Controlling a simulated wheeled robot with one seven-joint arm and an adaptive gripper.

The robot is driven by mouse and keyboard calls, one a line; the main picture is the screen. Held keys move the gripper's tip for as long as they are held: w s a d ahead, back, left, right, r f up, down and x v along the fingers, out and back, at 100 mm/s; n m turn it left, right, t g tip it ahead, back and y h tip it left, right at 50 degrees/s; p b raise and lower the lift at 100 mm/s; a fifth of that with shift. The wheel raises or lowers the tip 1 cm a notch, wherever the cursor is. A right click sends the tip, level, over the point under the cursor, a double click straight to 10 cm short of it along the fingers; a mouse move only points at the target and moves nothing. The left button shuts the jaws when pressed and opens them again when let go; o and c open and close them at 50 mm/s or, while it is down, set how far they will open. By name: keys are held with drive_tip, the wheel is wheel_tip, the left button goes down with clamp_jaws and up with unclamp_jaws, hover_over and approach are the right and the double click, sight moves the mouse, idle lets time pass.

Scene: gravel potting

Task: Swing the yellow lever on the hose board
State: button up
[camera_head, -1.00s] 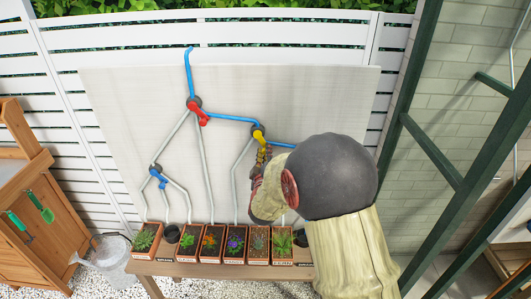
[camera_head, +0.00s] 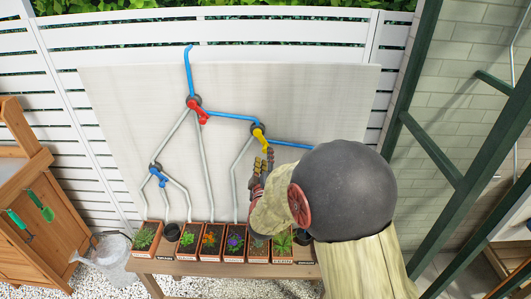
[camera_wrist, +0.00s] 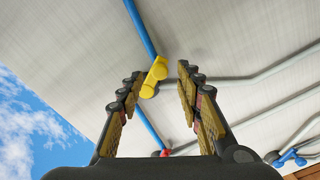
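The yellow lever (camera_head: 261,138) sits on a dark round valve on the pale hose board (camera_head: 150,100), where a blue hose meets a grey one. It slants down to the right in the head view. My gripper (camera_head: 263,165) is just below it, with its fingertips close to the lever's lower end. In the wrist view the yellow lever (camera_wrist: 155,76) shows between the fingertips of my gripper (camera_wrist: 163,77), nearer the left finger. The fingers are apart and hold nothing. I cannot tell whether the left finger touches the lever.
A red lever (camera_head: 198,110) is up and left on the board, and a blue lever (camera_head: 158,177) is lower left. Several potted plants (camera_head: 209,241) stand on a wooden bench (camera_head: 225,270) below. A green frame post (camera_head: 410,85) stands at the right.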

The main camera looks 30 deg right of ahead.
drive_tip(key=v, duration=0.7)
idle(0.4)
